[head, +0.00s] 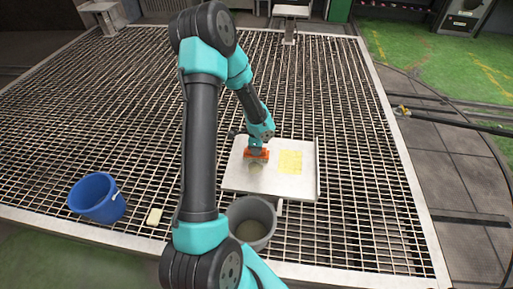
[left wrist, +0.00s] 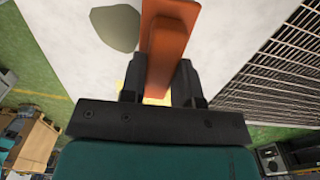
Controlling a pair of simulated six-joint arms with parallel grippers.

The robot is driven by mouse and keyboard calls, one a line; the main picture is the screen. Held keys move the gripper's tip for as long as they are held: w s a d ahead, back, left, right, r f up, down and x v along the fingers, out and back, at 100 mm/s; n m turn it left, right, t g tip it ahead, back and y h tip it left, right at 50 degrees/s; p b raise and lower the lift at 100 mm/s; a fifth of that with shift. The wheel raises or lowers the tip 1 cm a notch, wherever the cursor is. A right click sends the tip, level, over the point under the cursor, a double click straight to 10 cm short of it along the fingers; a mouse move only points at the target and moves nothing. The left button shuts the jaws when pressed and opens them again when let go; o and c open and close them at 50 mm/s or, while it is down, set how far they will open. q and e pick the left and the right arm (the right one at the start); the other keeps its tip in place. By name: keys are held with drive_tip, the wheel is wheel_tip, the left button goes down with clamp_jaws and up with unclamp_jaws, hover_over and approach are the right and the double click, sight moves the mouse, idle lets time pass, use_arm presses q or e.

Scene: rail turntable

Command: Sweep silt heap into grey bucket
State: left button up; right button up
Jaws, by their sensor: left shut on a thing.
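My left gripper (head: 258,147) is shut on an orange scraper (head: 257,155), which points down at the pale board (head: 238,183). In the left wrist view the scraper (left wrist: 168,40) stands between the two dark fingers. The silt heap (head: 256,166) is a small grey-olive patch on the board, just in front of the scraper. In the left wrist view the heap (left wrist: 114,28) lies just left of the scraper, with a thin gap. The grey bucket (head: 232,226) stands by the board's near edge, partly hidden by my arm. My right gripper is not in view.
A yellow patterned patch (head: 290,162) lies on the board, right of the heap. A blue bucket (head: 97,198) and a small cream block (head: 154,217) are on the metal grating (head: 360,220) at left. The grating right of the board is clear.

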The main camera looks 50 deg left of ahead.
use_arm(q)
drive_tip(key=shift+f, duration=0.4)
drive_tip(key=shift+s, duration=0.1)
idle(0.3)
drive_tip(key=shift+s+d+r, duration=0.15)
drive_tip(key=shift+s+d, duration=1)
drive_tip(key=shift+s, duration=0.15)
drive_tip(key=shift+s+d, duration=1.2)
drive_tip(key=shift+s, duration=0.2)
drive_tip(key=shift+s, duration=0.1)
drive_tip(key=shift+s+d+f, duration=0.15)
drive_tip(key=shift+s+d, duration=0.5)
drive_tip(key=shift+s, duration=0.1)
drive_tip(key=shift+s+d+f, duration=0.1)
drive_tip(key=shift+s+d, duration=0.5)
drive_tip(key=shift+s, duration=0.1)
